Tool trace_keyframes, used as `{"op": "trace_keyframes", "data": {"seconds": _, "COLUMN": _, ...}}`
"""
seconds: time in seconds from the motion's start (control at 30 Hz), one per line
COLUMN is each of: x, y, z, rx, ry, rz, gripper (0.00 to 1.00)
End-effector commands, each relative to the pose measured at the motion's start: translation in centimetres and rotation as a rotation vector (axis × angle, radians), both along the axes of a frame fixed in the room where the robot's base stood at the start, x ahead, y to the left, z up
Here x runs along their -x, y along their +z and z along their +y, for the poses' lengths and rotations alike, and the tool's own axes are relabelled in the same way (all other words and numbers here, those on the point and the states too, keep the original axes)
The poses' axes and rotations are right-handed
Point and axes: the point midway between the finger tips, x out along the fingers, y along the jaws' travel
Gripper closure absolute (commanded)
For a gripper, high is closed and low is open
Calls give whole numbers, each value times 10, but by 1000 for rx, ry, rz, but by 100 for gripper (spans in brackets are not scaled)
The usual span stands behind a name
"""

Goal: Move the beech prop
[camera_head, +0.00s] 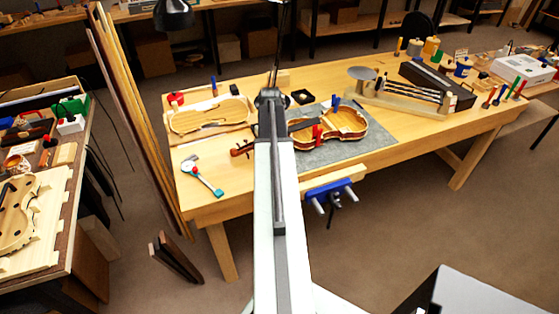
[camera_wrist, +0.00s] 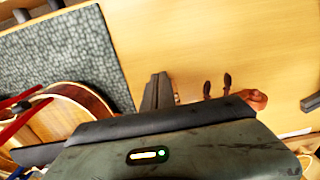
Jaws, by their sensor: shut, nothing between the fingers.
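I cannot single out the beech prop with certainty. A small pale wooden block (camera_head: 282,77) at the back edge of the bench, partly behind my arm, may be it. My gripper (camera_head: 270,97) is over the middle of the bench, seen from behind in the head view, its fingertips hidden there. In the wrist view my gripper (camera_wrist: 157,88) shows its dark fingers together, with nothing between them. The violin (camera_head: 345,124) lies on the grey mat (camera_head: 372,148), right of my arm. Its body (camera_wrist: 78,100) shows left of the fingers, and its scroll (camera_wrist: 256,98) right of them.
A pale violin plate (camera_head: 208,117) and a tool with a teal end (camera_head: 203,176) lie left of my arm. A blue vise (camera_head: 333,195) is on the front edge. A long dark case (camera_head: 437,85) stands at the right. Bare wood (camera_head: 420,122) lies right of the mat.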

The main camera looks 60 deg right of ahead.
Motion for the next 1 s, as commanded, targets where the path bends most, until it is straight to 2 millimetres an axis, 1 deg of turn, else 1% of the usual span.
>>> {"op": "trace_keyframes", "data": {"seconds": 0.03, "x": -10, "y": 0, "z": -8, "rx": 0, "ry": 1, "rz": 0, "gripper": 100}}
{"op": "trace_keyframes", "data": {"seconds": 0.1, "x": -14, "y": 0, "z": -10, "rx": 0, "ry": 0, "rz": 0, "gripper": 100}}
{"op": "trace_keyframes", "data": {"seconds": 0.5, "x": -11, "y": 0, "z": -7, "rx": 0, "ry": -1, "rz": 0, "gripper": 100}}
{"op": "trace_keyframes", "data": {"seconds": 0.67, "x": -3, "y": 0, "z": 3, "rx": 0, "ry": 1, "rz": 0, "gripper": 100}}
{"op": "trace_keyframes", "data": {"seconds": 0.8, "x": 13, "y": 0, "z": 22, "rx": 0, "ry": 4, "rz": 0, "gripper": 100}}
{"op": "trace_keyframes", "data": {"seconds": 0.83, "x": 10, "y": 17, "z": 18, "rx": 0, "ry": 4, "rz": 0, "gripper": 100}}
{"op": "trace_keyframes", "data": {"seconds": 0.9, "x": 9, "y": 36, "z": 16, "rx": 0, "ry": 4, "rz": 0, "gripper": 100}}
{"op": "trace_keyframes", "data": {"seconds": 1.0, "x": 9, "y": 60, "z": 16, "rx": 0, "ry": 4, "rz": 0, "gripper": 100}}
